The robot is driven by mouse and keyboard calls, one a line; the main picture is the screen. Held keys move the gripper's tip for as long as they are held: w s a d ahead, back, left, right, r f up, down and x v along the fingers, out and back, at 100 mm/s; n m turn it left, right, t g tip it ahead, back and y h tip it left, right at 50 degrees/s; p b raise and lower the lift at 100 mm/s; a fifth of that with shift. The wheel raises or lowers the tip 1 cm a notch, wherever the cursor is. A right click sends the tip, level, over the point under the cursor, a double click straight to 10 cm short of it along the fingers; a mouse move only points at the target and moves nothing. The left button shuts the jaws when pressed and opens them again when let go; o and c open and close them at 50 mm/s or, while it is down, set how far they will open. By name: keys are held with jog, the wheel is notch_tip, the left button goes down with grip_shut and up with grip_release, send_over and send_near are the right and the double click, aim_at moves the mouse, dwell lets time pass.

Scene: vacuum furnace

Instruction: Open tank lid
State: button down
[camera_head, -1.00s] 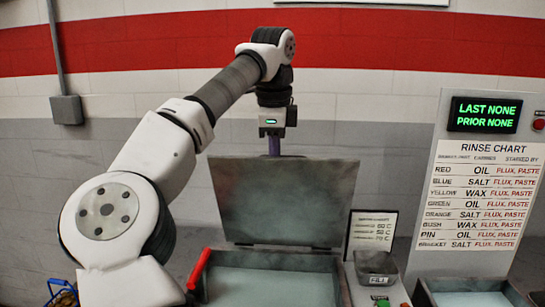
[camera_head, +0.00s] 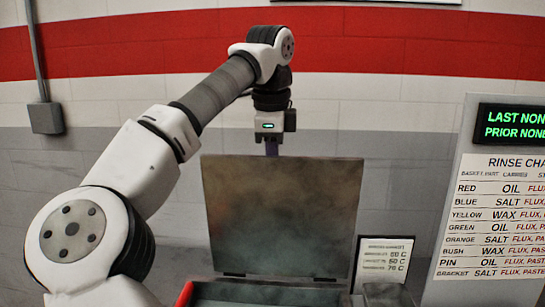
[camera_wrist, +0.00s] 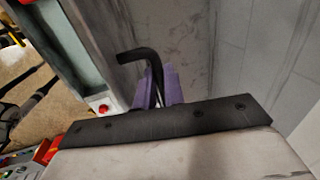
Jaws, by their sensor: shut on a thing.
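The tank lid (camera_head: 283,215) is a grey, stained flat panel standing raised on hinges along the back of its tank in the head view. The tank's rim (camera_head: 185,294) with a red part shows at the bottom edge; most of the tank is cut off. In the wrist view the purple fingers (camera_wrist: 158,88) are closed on a dark bent handle (camera_wrist: 138,56). A grey panel lies close beside it there; I cannot tell which part it is.
A rinse chart board (camera_head: 500,215) with a green-lit display (camera_head: 512,124) stands at the right. A small temperature sign (camera_head: 384,265) stands right of the lid. A grey wall box (camera_head: 46,118) is at the left.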

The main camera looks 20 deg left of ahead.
jog(key=shift+a+f, duration=0.1)
jog(key=shift+f, duration=0.25)
jog(key=c, duration=1.8)
grip_release()
jog(key=o, duration=0.3)
jog(key=shift+w, duration=0.2)
jog(key=shift+s+r, duration=0.15)
jog(key=shift+r, duration=0.05)
